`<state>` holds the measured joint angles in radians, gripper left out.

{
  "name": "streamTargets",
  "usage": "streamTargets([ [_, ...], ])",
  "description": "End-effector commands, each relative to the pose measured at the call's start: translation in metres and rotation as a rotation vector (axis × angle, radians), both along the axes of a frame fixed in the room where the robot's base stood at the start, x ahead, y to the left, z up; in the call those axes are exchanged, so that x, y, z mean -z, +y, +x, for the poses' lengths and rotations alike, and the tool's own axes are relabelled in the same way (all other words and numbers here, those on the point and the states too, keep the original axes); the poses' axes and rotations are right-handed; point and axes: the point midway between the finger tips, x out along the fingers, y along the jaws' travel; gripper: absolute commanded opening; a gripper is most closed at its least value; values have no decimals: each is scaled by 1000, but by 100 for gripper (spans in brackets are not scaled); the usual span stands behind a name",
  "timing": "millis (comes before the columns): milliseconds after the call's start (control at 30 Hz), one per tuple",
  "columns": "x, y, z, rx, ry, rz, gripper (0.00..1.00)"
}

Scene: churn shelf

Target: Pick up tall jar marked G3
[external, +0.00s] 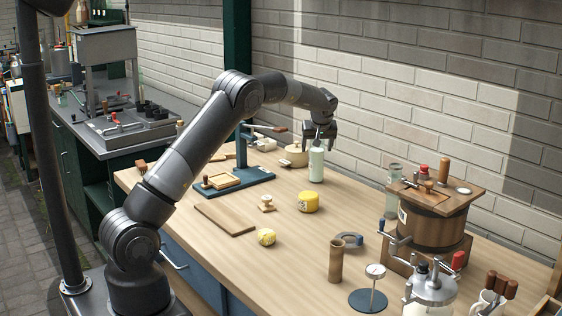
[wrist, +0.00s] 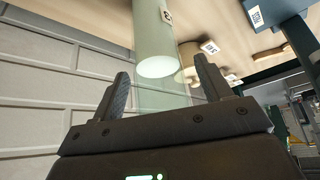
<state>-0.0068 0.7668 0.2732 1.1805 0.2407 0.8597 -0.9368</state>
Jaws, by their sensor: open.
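A tall pale green jar (external: 316,165) stands upright on the wooden table near the brick wall. My gripper (external: 319,141) is just above it, pointing down. In the wrist view the jar (wrist: 152,40) lies between the two spread fingers of my gripper (wrist: 163,72), with a gap on each side. A small tag shows on the jar's side, but I cannot read its mark. A second greenish glass jar (external: 394,178) stands farther right, beside the wooden churn.
A cream pot (external: 294,155) stands close behind the jar to the left. A yellow round (external: 308,202) is in front. The wooden churn (external: 432,225) fills the right. A blue-based press (external: 238,184) stands left. The table right of the jar is clear.

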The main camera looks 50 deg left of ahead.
Motion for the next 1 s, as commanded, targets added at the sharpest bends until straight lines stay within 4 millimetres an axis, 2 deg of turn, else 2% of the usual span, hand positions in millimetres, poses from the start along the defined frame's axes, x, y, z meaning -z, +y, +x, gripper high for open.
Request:
streamTargets([
  [100,10,4,3,0,-1,0,71],
  [300,10,4,4,1,-2,0,71],
  [1000,9,4,3,0,-1,0,14],
])
